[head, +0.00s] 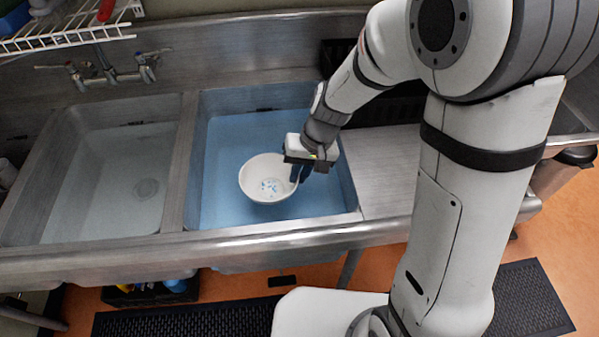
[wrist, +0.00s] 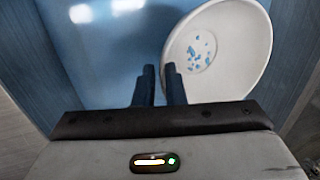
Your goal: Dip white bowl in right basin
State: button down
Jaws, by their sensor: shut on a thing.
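The white bowl (head: 262,178) is in the right basin (head: 222,150), over the blue liquid or blue bottom of that basin. Small blue bits show in the bowl's bottom. My gripper (head: 300,173) is shut on the bowl's right rim in the head view. In the wrist view the bowl (wrist: 230,50) is at the upper right, and the dark fingertips of my gripper (wrist: 162,72) are close together at its near rim. I cannot tell whether the bowl touches the liquid.
The left basin (head: 105,190) lies beyond a metal divider (head: 180,160). A faucet (head: 110,70) is on the back wall, and a white wire rack (head: 65,35) hangs at the upper left. A bare metal drainboard (head: 385,170) lies right of the right basin.

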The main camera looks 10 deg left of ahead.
notch_tip(320, 180, up, 15)
jog(key=p, duration=1.3)
jog(key=s, duration=0.1)
jog(key=s+r, duration=0.1)
jog(key=s, duration=0.1)
jog(key=s+d, duration=0.1)
jog(key=s, duration=0.1)
jog(key=shift+r, duration=0.3)
